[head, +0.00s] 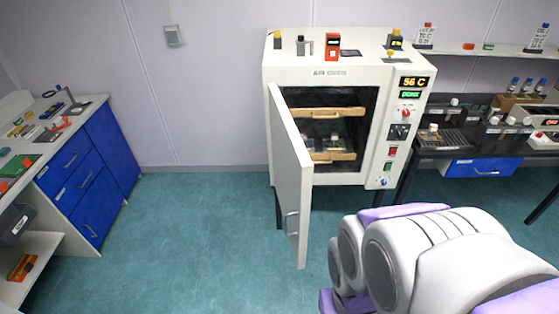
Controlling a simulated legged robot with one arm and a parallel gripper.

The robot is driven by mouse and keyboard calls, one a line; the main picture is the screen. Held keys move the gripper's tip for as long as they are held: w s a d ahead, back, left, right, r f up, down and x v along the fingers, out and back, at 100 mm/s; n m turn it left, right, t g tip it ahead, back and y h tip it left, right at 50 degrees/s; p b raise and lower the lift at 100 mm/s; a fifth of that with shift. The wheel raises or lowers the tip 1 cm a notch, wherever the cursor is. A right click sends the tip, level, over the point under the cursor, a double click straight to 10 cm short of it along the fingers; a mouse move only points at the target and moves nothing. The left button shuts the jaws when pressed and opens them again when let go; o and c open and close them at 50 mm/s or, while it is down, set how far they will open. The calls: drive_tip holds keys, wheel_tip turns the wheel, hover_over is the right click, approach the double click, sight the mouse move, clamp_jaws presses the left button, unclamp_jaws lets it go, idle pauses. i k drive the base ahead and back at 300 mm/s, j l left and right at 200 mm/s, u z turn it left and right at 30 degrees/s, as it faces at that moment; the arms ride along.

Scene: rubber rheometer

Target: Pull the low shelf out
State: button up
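The white oven cabinet (348,80) stands against the back wall with its door (293,180) swung open toward me on the left. Inside, the low shelf (333,156) has a light wooden front edge and sits near the bottom of the chamber. Some small items (330,143) stand on it, too small to tell apart. The upper shelf (325,113) has a similar wooden edge above it. My arm fills the lower right of the view, in front of and below the oven. My gripper is not in view.
A bench with blue drawers (105,150) stands at the left. A black table (470,140) with instruments stands right of the oven. The green floor (190,230) between the left bench and the open door is clear. The door sticks out into the room.

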sight(317, 129)
drive_tip(key=j+z, duration=0.1)
drive_tip(key=j, duration=0.4)
drive_tip(key=k+l, duration=0.1)
drive_tip(key=l, duration=0.2)
drive_tip(key=k+l, duration=0.15)
drive_tip(key=l, duration=0.2)
drive_tip(key=k+l, duration=0.1)
drive_tip(key=l, duration=0.2)
drive_tip(key=i, duration=1.8)
drive_tip(key=l, duration=0.1)
